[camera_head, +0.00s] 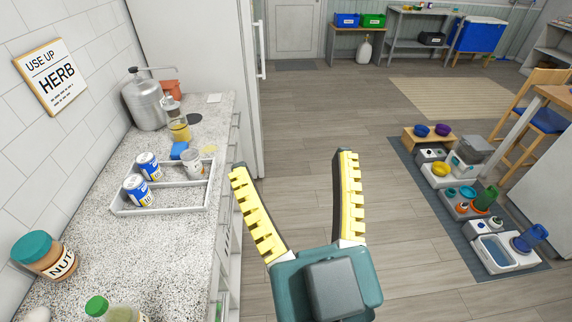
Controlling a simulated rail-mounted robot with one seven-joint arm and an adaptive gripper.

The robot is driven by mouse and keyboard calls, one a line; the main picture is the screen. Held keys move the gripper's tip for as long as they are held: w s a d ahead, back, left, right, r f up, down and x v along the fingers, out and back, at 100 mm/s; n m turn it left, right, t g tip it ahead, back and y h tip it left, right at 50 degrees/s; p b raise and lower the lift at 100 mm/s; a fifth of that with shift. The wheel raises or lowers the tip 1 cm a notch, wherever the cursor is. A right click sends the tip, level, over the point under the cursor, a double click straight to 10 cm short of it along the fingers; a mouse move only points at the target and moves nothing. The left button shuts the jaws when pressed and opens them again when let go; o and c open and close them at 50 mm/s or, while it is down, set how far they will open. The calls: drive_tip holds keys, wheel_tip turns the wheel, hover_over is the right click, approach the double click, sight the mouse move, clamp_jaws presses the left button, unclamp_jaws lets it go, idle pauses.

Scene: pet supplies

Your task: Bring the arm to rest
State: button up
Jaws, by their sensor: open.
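My gripper (294,205) shows in the head view at the lower middle. Its two yellow-padded fingers are spread wide with nothing between them. It is over the wooden floor, just right of the counter's (85,235) front edge, and appears apart from it. The rest of my arm is out of view below the frame.
On the counter are a white tray (118,211) with cans, a nut jar (42,255), a green-capped jar (97,306) and a metal dispenser (146,105). Pet bowls and feeders stand on a grey mat (444,228) at right. Floor between is clear.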

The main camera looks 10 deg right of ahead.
drive_tip(key=shift+s+d+r, duration=0.1)
wheel_tip(320, 180, up, 30)
drive_tip(key=p, duration=2.9)
drive_tip(key=shift+f+p, duration=0.2)
drive_tip(key=shift+p, duration=0.15)
